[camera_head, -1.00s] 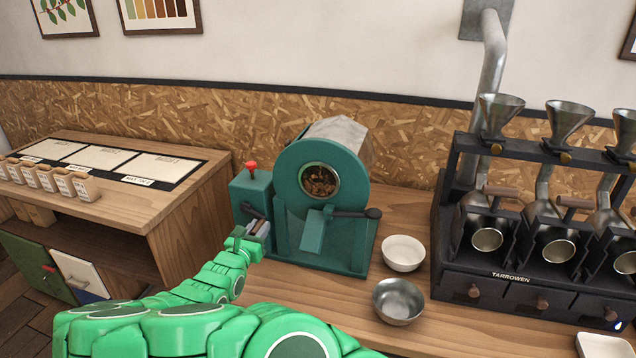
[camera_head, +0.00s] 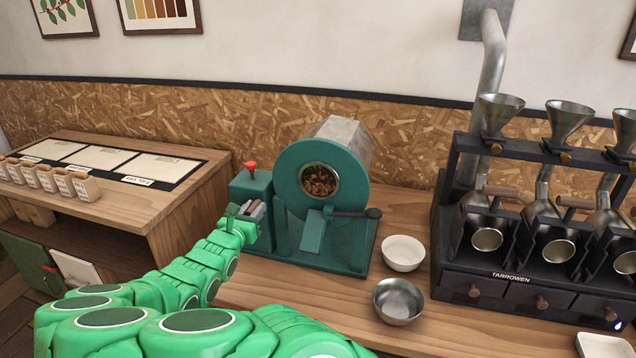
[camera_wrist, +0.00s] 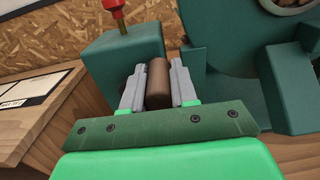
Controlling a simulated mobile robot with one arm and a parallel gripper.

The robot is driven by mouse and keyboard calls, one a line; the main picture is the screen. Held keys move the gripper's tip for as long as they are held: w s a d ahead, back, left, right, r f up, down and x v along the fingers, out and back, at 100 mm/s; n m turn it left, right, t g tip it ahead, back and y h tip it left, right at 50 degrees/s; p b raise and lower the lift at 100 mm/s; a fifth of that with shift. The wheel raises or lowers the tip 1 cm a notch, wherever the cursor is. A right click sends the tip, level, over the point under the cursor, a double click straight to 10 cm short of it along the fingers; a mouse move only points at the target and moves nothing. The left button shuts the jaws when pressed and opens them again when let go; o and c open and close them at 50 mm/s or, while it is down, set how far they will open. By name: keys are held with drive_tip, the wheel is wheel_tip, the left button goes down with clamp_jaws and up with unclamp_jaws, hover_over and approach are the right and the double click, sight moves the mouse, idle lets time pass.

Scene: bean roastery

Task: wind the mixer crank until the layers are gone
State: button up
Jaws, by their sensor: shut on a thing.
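The mixer (camera_head: 290,190) is a teal machine on the wooden counter, with a metal drum behind its round front. Brown beans (camera_head: 319,180) show through the round window; I cannot make out separate layers. My gripper (camera_head: 252,209) is at the mixer's left side, below the red knob. In the wrist view my gripper (camera_wrist: 158,88) is shut on the brown crank handle (camera_wrist: 158,84), with one grey finger on each side of it. The crank's arm is mostly hidden behind the fingers.
A red knob (camera_head: 251,166) tops the box (camera_head: 250,188) on the mixer's left. A dark lever (camera_head: 357,213) sits at the chute. A white bowl (camera_head: 403,253) and a metal bowl (camera_head: 398,301) stand to the right, before the dark roaster rack (camera_head: 520,273).

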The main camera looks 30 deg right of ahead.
drive_tip(key=shift+w+a+r, duration=0.75)
drive_tip(key=shift+r, duration=0.2)
drive_tip(key=shift+w+a+r, duration=0.25)
drive_tip(key=shift+w+a, duration=0.35)
drive_tip(key=shift+w+a+r, duration=0.2)
drive_tip(key=shift+w+a, duration=0.35)
drive_tip(key=shift+w+a+f, duration=0.25)
drive_tip(key=shift+w+a, duration=0.3)
drive_tip(key=shift+w+a+f, duration=0.25)
drive_tip(key=shift+w+a, duration=0.3)
drive_tip(key=shift+s+d+f, duration=0.1)
drive_tip(key=shift+f, duration=2.75)
drive_tip(key=shift+s+d+f, duration=0.1)
drive_tip(key=shift+f, duration=2.7)
drive_tip(key=shift+s+d+f, duration=0.2)
drive_tip(key=shift+s+d, duration=0.25)
drive_tip(key=shift+s, duration=0.05)
drive_tip(key=shift+s+d+f, duration=0.2)
drive_tip(key=shift+s+d, duration=0.25)
